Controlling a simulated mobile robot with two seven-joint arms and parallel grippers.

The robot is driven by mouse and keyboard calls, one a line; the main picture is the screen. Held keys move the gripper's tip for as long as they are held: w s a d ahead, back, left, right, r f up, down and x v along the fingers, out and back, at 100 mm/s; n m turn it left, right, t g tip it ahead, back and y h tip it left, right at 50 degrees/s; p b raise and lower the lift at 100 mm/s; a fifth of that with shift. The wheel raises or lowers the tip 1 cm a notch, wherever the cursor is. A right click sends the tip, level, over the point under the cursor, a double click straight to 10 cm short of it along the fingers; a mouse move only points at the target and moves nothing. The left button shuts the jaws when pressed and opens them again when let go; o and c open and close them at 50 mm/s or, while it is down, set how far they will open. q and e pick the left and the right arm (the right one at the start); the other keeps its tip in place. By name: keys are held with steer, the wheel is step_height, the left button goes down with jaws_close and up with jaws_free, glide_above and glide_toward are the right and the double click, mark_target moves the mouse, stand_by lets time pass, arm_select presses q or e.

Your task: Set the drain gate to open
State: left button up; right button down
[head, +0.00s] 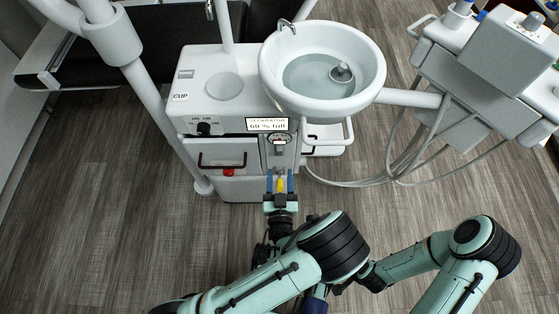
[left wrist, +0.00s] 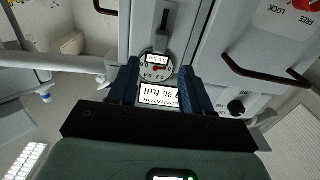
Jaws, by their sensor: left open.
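The white unit's front carries a round gauge (head: 279,139) under a "SEPARATOR 60 % full" label (head: 267,125). My left gripper (head: 281,178) is open at the front panel, with no clear grip on anything. My right gripper is mostly hidden behind my left arm.
A basin (head: 375,75) stands above the panel. A drawer with a dark handle (head: 222,162) and a red latch (head: 229,173) is left of it. A black knob (head: 204,128) is above the drawer. Hoses (head: 405,150) hang at the right. The floor at left is clear.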

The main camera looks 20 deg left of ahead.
arm_select(q)
steer(key=v, duration=0.6)
arm_select(e)
steer(key=shift+s+a+r, duration=0.3)
steer(key=shift+s+r, duration=0.05)
steer(key=shift+s, duration=0.15)
